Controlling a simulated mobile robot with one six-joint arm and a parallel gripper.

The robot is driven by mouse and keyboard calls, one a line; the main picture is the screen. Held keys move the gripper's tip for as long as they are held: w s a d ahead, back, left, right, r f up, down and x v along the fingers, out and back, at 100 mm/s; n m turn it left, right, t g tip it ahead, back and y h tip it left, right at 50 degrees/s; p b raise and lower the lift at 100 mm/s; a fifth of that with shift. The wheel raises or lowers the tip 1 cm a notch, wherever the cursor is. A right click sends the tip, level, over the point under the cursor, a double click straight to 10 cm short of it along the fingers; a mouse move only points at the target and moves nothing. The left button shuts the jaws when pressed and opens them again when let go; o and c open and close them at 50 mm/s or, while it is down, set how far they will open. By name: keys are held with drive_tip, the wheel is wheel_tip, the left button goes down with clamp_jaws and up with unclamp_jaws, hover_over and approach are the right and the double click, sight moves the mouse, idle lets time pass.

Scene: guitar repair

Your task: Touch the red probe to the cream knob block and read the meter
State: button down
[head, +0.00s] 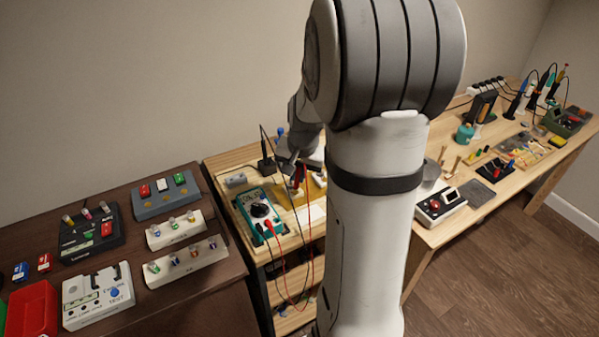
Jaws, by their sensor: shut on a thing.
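The teal meter (262,212) with a round black dial lies on the small wooden bench (228,163), left of my arm. Its display is too small to read. My gripper (297,163) is above the back of this bench, partly hidden by my arm, and is shut on the red probe (299,177), which points down. I cannot tell whether the probe tip touches anything. A small cream piece shows just below it. Two cream blocks with coloured knobs, one behind (174,231) and one in front (187,262), sit on the dark table at left.
Red and black leads hang off the bench front. The dark table (215,290) also holds a grey switch box (165,192), a black box (90,237), a white box (97,297) and a red bin (32,308). A long wooden bench with tools stands right.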

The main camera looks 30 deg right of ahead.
drive_tip(key=shift+f+b, duration=0.3)
drive_tip(key=shift+f, duration=0.1)
idle(2.4)
drive_tip(key=shift+w+p+v, duration=0.25)
drive_tip(key=shift+p+v, duration=0.45)
drive_tip(key=shift+v, duration=0.3)
drive_tip(key=shift+w+p+v, duration=0.2)
drive_tip(key=shift+p+v, duration=0.5)
drive_tip(key=shift+v, duration=0.3)
drive_tip(key=shift+w+p+v, duration=0.25)
drive_tip(key=shift+p+v, duration=0.45)
drive_tip(key=shift+v, duration=0.3)
drive_tip(key=shift+s+d+r, duration=0.1)
drive_tip(key=shift+r, duration=0.05)
